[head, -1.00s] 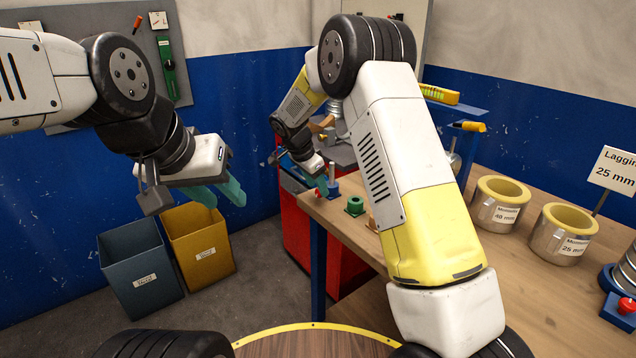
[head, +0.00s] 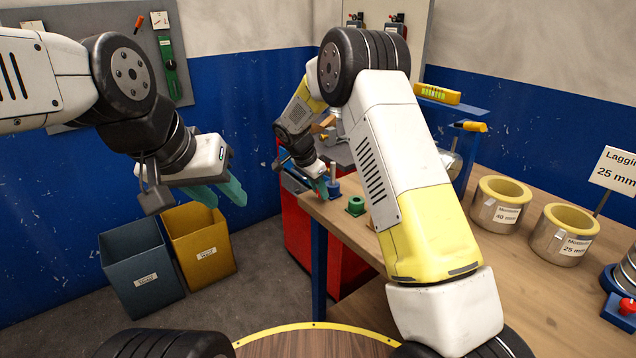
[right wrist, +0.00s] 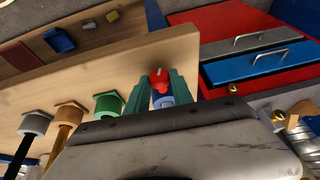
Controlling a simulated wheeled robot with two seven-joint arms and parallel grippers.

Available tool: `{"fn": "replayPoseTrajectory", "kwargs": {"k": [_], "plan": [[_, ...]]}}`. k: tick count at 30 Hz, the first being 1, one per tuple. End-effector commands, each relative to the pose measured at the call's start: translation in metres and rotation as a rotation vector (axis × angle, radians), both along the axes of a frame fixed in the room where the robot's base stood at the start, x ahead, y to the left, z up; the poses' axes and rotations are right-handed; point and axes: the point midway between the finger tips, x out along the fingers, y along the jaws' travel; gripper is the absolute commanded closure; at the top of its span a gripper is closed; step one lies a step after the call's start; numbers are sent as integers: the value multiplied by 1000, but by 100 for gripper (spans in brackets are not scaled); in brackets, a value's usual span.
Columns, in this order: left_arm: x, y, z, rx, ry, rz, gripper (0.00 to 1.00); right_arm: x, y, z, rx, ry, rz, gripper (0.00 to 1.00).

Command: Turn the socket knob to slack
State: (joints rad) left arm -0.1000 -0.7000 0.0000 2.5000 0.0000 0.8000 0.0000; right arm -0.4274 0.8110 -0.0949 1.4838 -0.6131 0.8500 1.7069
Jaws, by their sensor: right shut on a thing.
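A small red knob (right wrist: 159,78) with a pale mark on it sits between the green fingers of my right gripper (right wrist: 157,88) in the right wrist view. A blue piece (right wrist: 164,100) shows right beside the knob, partly hidden by the gripper. In the head view my right gripper (head: 322,188) is shut on the red knob at the near left corner of the bench, next to a blue socket (head: 334,188). The knob's exact angle is too small to read. My left gripper (head: 222,194) is open and empty, over the floor bins.
A green socket (head: 356,205) stands beside the blue one on the wooden bench (head: 440,240). Two lagging rings (head: 500,205) (head: 563,237) stand at the right. Another red knob (head: 627,306) is at the right edge. Two bins (head: 140,270) (head: 200,250) stand on the floor. A red cabinet (head: 298,222) is behind.

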Motion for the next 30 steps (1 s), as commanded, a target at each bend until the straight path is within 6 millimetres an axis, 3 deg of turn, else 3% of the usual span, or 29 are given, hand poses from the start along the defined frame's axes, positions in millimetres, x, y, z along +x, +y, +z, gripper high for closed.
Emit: {"fn": "replayPoseTrajectory", "kwargs": {"k": [15,30], "plan": [[0,0,0,0,0,0,64,8,4,-3,-226,305,-1,100],[0,0,0,0,0,0,64,8,4,-1,-277,378,2,100]]}}
